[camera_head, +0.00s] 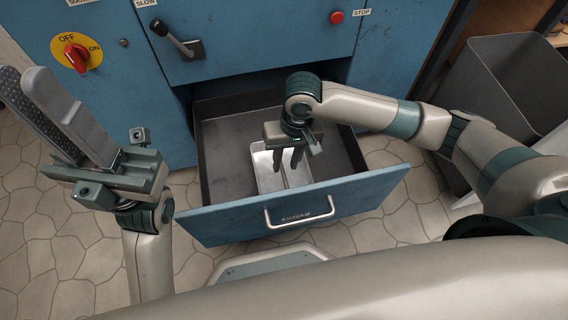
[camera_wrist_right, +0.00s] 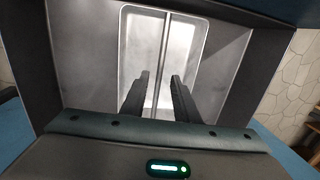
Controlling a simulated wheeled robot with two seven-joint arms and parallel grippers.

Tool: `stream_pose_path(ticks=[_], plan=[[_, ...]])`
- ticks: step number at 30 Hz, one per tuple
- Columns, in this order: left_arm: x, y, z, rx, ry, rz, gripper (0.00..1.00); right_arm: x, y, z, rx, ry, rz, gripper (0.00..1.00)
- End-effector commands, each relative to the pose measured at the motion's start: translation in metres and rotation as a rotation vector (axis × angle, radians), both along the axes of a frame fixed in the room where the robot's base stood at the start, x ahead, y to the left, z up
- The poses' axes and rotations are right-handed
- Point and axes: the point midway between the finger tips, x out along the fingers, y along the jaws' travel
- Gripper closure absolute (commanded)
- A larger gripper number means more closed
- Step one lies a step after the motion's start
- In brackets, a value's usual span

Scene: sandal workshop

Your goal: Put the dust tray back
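The dust tray (camera_head: 268,178), a shallow bright metal tray with a thin raised rib along its middle, is inside the pulled-out drawer (camera_head: 222,175). It also shows in the right wrist view (camera_wrist_right: 194,50). My right gripper (camera_head: 287,163) points down over the tray with its fingers apart. In the right wrist view the fingers (camera_wrist_right: 158,90) stand on either side of the rib, with gaps visible. Whether the fingertips touch the tray cannot be told. My left gripper (camera_head: 38,78) is raised at the left, away from the drawer, open and empty.
The blue machine (camera_head: 105,60) has a red switch (camera_head: 76,57), a lever (camera_head: 175,38) and a red stop button (camera_head: 337,17). The drawer's blue front has a metal handle (camera_head: 300,215). A dark grey bin (camera_head: 490,85) stands at the right. Tiled floor is clear at the left.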

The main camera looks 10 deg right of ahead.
Motion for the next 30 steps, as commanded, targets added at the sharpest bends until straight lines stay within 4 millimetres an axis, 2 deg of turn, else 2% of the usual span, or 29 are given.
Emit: stream_pose_path(ticks=[1, 3, 7, 12, 30], plan=[[0.001, 0.001, 0.004, 0.006, 0.016, 0.006, 0.82, 0.001, -0.001, 0.016, 0.001, -0.001, 0.000, 0.72], [0.000, 0.003, 0.001, 0.012, 0.030, 0.016, 0.82, 0.001, -0.003, 0.029, 0.000, 0.000, 0.001, 0.72], [-0.001, 0.005, -0.003, 0.022, 0.052, 0.029, 0.82, 0.002, -0.006, 0.049, 0.000, -0.001, 0.000, 0.72], [-0.003, 0.008, -0.007, 0.029, 0.069, 0.039, 0.82, 0.002, -0.009, 0.064, 0.000, 0.000, 0.001, 0.72], [-0.003, 0.009, -0.010, 0.033, 0.075, 0.044, 0.82, 0.003, -0.010, 0.068, 0.000, 0.001, 0.000, 0.72]])
